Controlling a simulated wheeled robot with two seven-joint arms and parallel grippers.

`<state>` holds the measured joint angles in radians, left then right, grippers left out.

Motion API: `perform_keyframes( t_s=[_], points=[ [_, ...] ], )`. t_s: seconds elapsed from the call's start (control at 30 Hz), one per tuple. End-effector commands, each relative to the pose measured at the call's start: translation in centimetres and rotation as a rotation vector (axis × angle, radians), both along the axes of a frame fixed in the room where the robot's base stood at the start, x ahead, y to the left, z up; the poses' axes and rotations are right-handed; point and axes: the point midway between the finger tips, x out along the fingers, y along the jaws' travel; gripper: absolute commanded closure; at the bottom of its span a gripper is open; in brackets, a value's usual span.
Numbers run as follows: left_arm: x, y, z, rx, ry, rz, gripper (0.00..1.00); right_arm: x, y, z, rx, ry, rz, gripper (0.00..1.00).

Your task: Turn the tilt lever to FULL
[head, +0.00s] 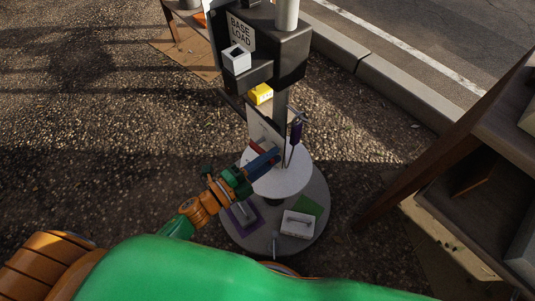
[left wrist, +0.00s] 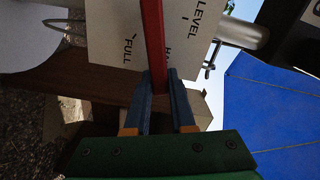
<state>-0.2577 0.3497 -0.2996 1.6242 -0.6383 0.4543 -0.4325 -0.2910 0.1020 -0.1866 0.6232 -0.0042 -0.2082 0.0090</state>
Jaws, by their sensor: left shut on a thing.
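The red tilt lever (left wrist: 153,40) crosses a pale plate (left wrist: 103,45) marked LEVEL, FULL and a partly covered word starting "HA". In the left wrist view, the lever runs down the picture between FULL on its left and the partly covered word on its right. My left gripper (left wrist: 160,90) has its blue fingers shut on the lever's near end. In the head view, my left gripper (head: 264,161) reaches the plate (head: 260,127) on the post, and only a little of the red lever (head: 258,146) shows. My right gripper is in neither view.
A round white disc (head: 288,181) sits under the plate, above a grey round base (head: 270,243) with a white box (head: 298,224). A wooden stand (head: 400,175) is at right.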

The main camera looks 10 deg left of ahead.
Motion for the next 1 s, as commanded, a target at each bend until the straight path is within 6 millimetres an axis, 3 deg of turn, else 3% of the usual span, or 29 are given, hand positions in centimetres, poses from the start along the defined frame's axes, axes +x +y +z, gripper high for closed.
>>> perform_keyframes(
  t_s=[0.6,0.67,1.0],
  points=[
    [-0.1,-0.1,-4.6,0.44,-0.341,0.0,1.0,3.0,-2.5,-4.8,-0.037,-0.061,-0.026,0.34],
    [0.0,0.0,-4.8,0.476,-0.369,0.0,1.0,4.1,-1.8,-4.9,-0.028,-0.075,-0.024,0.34],
    [0.3,0.4,-5.8,0.615,-0.478,0.0,1.0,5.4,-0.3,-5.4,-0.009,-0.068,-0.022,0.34]
  ],
)
